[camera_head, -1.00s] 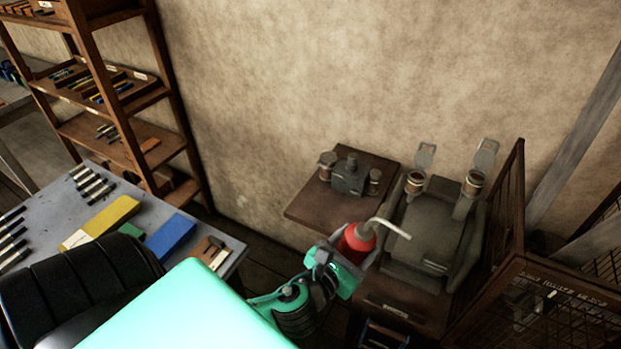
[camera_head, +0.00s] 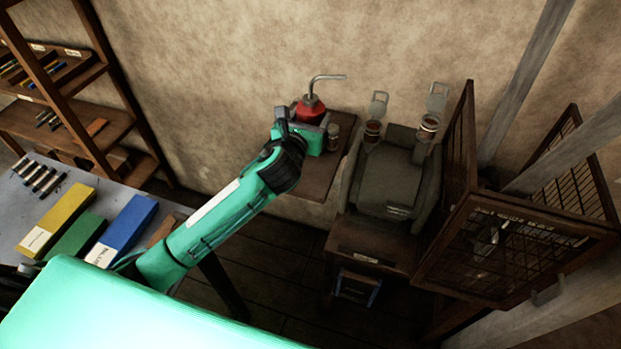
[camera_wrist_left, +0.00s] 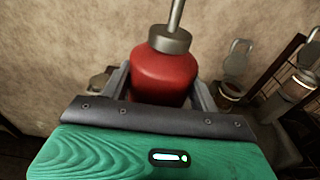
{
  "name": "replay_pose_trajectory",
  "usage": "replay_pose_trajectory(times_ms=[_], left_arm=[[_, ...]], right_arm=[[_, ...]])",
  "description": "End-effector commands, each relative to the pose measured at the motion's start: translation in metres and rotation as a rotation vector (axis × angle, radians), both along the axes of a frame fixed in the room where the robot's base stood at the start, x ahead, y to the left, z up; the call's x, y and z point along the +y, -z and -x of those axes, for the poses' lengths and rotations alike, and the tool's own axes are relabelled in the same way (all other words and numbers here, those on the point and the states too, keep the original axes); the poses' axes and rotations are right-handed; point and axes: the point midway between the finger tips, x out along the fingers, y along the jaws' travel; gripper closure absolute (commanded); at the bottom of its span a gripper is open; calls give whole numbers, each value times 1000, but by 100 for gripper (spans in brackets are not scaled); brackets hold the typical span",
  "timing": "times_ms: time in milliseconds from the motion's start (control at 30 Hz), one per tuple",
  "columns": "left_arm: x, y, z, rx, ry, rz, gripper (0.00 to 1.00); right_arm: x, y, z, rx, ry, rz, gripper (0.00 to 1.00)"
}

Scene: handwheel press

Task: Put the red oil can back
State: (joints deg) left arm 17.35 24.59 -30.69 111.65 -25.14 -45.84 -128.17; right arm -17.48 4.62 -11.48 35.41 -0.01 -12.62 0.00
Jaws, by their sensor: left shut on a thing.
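The red oil can (camera_head: 309,110) has a grey collar and a bent metal spout that points right. It is upright, over or on the small brown wall shelf (camera_head: 318,176); I cannot tell whether its base touches the shelf. My left gripper (camera_head: 306,123) is shut on the can, and its arm reaches in from the lower left. In the left wrist view the can (camera_wrist_left: 164,75) sits between the two fingers of the gripper (camera_wrist_left: 163,88). The can's lower part is hidden by the gripper. My right gripper is not in view.
A small jar (camera_head: 333,138) stands on the shelf just right of my gripper. The grey press (camera_head: 390,178) with two lidded cups stands further right, beside a mesh guard (camera_head: 515,240). A workbench (camera_head: 40,220) with coloured boxes is at left.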

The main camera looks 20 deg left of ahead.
Motion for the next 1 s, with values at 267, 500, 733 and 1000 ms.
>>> replay_pose_trajectory(times_ms=[267, 500, 733, 1000], left_arm=[[-1, 59, 0, 9, -1, 5, 67], [-1, 123, 0, 7, -1, 7, 67], [-1, 155, -1, 1, 0, 4, 67], [-1, 181, -1, 2, -1, 5, 67]], right_arm=[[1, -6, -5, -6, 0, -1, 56], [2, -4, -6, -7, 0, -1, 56], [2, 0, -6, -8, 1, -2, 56], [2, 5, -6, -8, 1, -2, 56]])
